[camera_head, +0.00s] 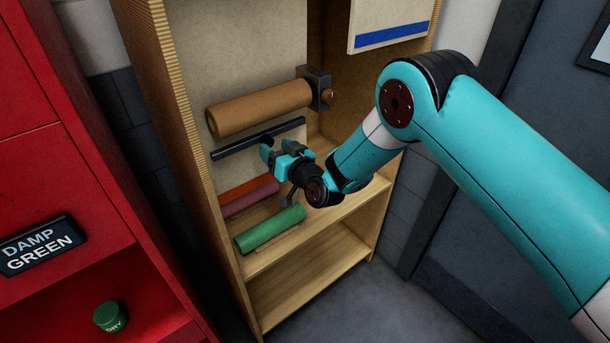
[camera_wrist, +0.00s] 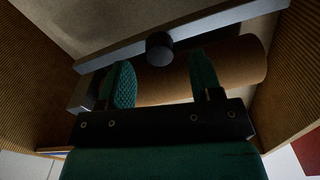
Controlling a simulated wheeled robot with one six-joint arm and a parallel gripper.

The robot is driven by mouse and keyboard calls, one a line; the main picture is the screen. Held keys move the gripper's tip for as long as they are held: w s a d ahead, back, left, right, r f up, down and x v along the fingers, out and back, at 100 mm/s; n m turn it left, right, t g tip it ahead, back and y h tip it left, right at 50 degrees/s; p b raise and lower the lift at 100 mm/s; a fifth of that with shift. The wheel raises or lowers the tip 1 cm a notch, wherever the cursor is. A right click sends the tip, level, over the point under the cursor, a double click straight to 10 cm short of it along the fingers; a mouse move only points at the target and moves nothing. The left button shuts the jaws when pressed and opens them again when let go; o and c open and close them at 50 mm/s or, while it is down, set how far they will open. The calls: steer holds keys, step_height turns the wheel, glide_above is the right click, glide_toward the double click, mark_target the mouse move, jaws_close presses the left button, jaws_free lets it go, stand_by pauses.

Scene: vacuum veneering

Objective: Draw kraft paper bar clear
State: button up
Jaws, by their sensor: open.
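The kraft paper roll (camera_head: 262,107) is mounted across the back of the wooden cabinet, and it also shows in the wrist view (camera_wrist: 245,62). A dark straight bar (camera_head: 232,150) runs just below the roll in the head view. In the wrist view the bar (camera_wrist: 225,17) crosses at a slant, with a round dark knob (camera_wrist: 159,49) on it. My gripper (camera_head: 279,149) is open and empty in front of the bar. In the wrist view its two fingers (camera_wrist: 162,66) stand either side of the knob's line, with the tips close to it. Contact cannot be told.
A dark bracket (camera_head: 318,88) holds the roll's right end. Green (camera_head: 270,229), mauve (camera_head: 248,199) and orange (camera_head: 246,188) rolls lie on the shelf (camera_head: 335,215) below my gripper. Cabinet side walls close in left and right. A red cabinet (camera_head: 75,200) stands at left.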

steer(key=b+v, duration=1.4)
steer(key=shift+s+d+b, duration=0.2)
steer(key=shift+s+b, duration=0.15)
steer(key=shift+b, duration=0.05)
steer(key=shift+r, duration=0.1)
steer(key=s+a+r+n+g+y, duration=0.1)
steer(key=s+r+n+g, duration=0.2)
steer(key=s+g, duration=0.3)
steer(key=s+r+n+g, duration=0.2)
steer(key=s+n+g, duration=0.15)
steer(key=s, duration=0.35)
steer(key=s+d+m+g+h, duration=0.4)
steer(key=s+d+h, duration=0.4)
steer(key=s+d, duration=0.5)
steer(key=shift+s+d+f+m, duration=0.3)
steer(key=shift+d+f+m, duration=0.15)
steer(key=shift+d, duration=0.15)
